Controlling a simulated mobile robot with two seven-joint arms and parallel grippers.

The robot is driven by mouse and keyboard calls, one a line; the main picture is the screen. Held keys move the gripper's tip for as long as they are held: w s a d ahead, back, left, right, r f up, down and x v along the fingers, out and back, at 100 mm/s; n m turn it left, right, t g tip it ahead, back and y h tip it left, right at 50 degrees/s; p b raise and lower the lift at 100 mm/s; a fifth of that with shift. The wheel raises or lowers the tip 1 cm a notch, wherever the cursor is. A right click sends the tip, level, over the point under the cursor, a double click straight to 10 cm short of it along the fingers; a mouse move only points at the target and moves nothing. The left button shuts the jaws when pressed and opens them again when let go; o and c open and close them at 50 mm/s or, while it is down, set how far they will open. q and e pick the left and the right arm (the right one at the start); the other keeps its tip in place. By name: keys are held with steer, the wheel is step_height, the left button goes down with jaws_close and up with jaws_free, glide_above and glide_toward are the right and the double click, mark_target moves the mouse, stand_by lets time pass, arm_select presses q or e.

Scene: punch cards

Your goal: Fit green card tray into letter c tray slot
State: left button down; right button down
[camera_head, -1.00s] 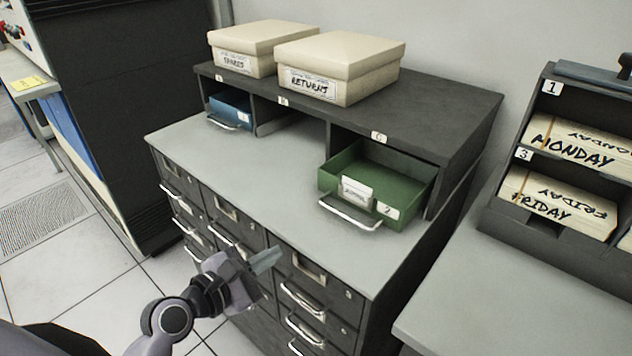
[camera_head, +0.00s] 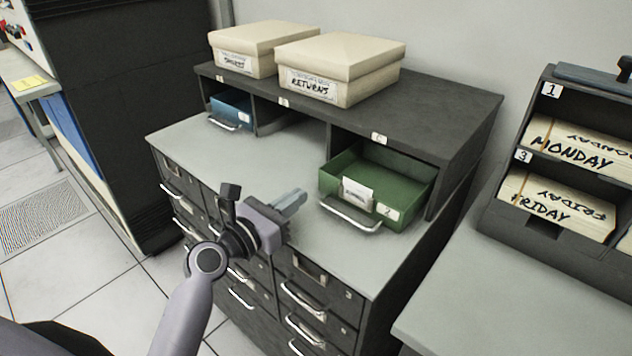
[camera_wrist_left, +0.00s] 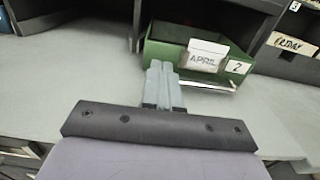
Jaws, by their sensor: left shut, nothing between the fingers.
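The green card tray (camera_head: 402,190) sits partly inside the slot labelled C (camera_head: 378,138), its front end with a metal handle (camera_head: 350,213) sticking out over the grey cabinet top. It holds a white card and bears a label "2". In the left wrist view the green tray (camera_wrist_left: 165,55) shows a card reading "APRIL". My left gripper (camera_head: 297,200) is shut and empty, in front and left of the tray. In the left wrist view its fingertips (camera_wrist_left: 160,66) appear just before the tray's front left corner, seemingly apart from it. My right gripper is not in view.
A blue tray (camera_head: 231,108) sits in the left slot, and the middle slot (camera_head: 290,125) looks empty. Two cream boxes, one marked "RETURNS" (camera_head: 340,68), stand on the slot unit. A dark card rack (camera_head: 500,218) stands at right. The cabinet top (camera_head: 240,155) is clear.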

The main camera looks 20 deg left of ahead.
mark_target(326, 176)
arm_select(q)
steer(key=x, duration=0.6)
steer(key=shift+w+d, duration=0.1)
steer(key=shift+w, duration=0.2)
steer(key=shift+w, duration=0.2)
steer(key=x, duration=0.7)
steer(key=shift+b, duration=0.4)
steer(key=shift+d+r, duration=0.1)
steer(key=shift+r, duration=0.1)
steer(key=shift+r, duration=0.1)
